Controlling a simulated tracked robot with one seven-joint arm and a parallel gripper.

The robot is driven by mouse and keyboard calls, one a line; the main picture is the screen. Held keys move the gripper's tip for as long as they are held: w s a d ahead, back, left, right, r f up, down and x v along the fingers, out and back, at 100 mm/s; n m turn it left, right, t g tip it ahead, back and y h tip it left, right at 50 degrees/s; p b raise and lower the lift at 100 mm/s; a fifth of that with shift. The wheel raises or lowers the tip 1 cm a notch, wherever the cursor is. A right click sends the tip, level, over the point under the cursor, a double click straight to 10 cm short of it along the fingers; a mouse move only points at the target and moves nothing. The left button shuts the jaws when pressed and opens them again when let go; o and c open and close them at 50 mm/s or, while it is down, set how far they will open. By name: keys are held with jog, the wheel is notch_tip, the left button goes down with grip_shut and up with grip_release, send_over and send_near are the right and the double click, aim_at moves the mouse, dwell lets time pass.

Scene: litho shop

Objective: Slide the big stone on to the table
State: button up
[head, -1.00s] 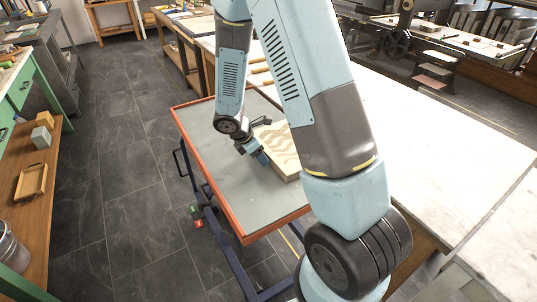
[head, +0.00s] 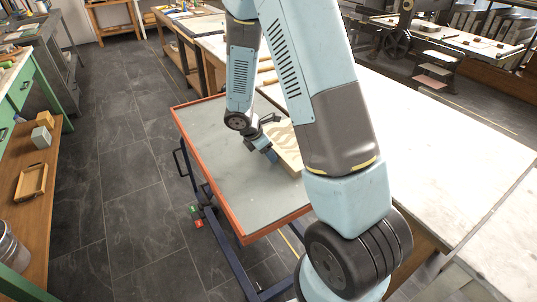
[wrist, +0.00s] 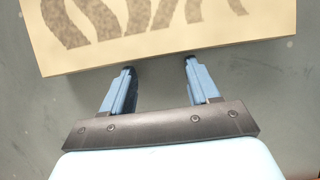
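The big stone (head: 286,138), a flat tan slab with brown wavy markings, lies on the grey top of an orange-rimmed lift cart (head: 235,192). It is at the cart's right side, and my arm hides its right part. The pale table (head: 440,135) stands beside the cart on the right. My gripper (head: 271,156) is low over the cart at the stone's left side. In the wrist view the gripper (wrist: 158,65) has its two fingers apart with nothing between them. Their tips are at the near edge of the stone (wrist: 165,32), seemingly against it.
My arm hides much of the seam between cart and table. The table top in view is bare. Open floor (head: 125,190) lies left of the cart. A green bench with a wooden shelf (head: 45,180) stands at the far left.

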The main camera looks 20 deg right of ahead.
aim_at(280, 146)
jog(key=shift+w+d, duration=0.25)
jog(key=shift+d, duration=1.05)
jog(key=shift+w+d, duration=0.25)
jog(key=shift+d, duration=1.05)
jog(key=shift+w+d, duration=0.25)
jog(key=shift+d, duration=1.05)
jog(key=shift+w+d, duration=0.3)
jog(key=shift+d, duration=1)
jog(key=shift+w+d, duration=0.25)
jog(key=shift+d, duration=1.05)
jog(key=shift+w+d, duration=0.25)
jog(key=shift+d, duration=1.05)
jog(key=shift+w+d, duration=0.3)
jog(key=shift+d, duration=1.05)
jog(key=shift+w+d, duration=0.25)
jog(key=shift+d, duration=1.05)
jog(key=shift+w+d, duration=0.2)
jog(key=shift+d, duration=0.85)
jog(key=shift+w+d, duration=0.2)
jog(key=shift+d, duration=0.9)
jog(key=shift+w+d, duration=0.2)
jog(key=shift+d, duration=0.85)
jog(key=shift+s+a, duration=0.2)
jog(key=shift+a, duration=0.9)
jog(key=shift+s+a, duration=0.15)
jog(key=shift+a, duration=0.9)
notch_tip(280, 146, up, 9)
